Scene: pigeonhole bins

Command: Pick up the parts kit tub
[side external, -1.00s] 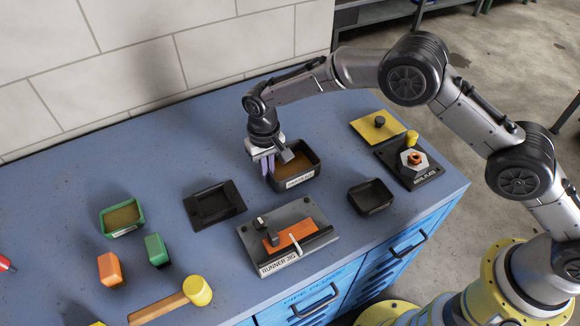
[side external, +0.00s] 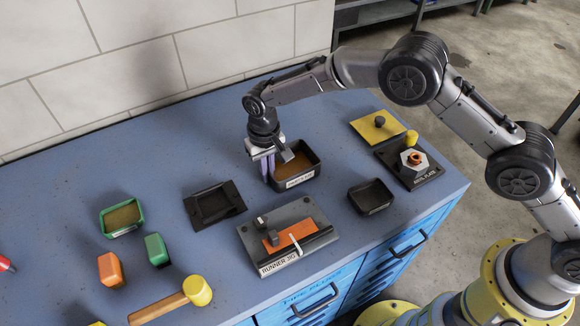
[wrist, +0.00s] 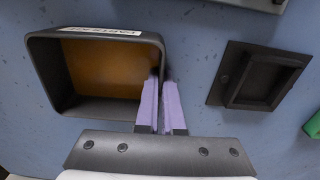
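The parts kit tub (side external: 312,172) is a dark, open rectangular box with a brown inside and a white label. It sits on the blue bench near the middle. In the wrist view the tub (wrist: 45,75) fills the upper left, its label upside down. My gripper (side external: 268,172) points down at the tub's left side. In the wrist view its two purple fingers (wrist: 161,100) are close together, one on each side of the tub's wall, and look shut on it. The fingertips are partly hidden against the dark wall.
A black square tray (side external: 232,207) lies left of the tub, and the runner jig (side external: 325,241) in front. A small black bin (side external: 371,197) and the yellow-and-black plates (side external: 378,127) stand to the right. A green bin (side external: 106,219), blocks and a mallet (side external: 198,291) lie at left.

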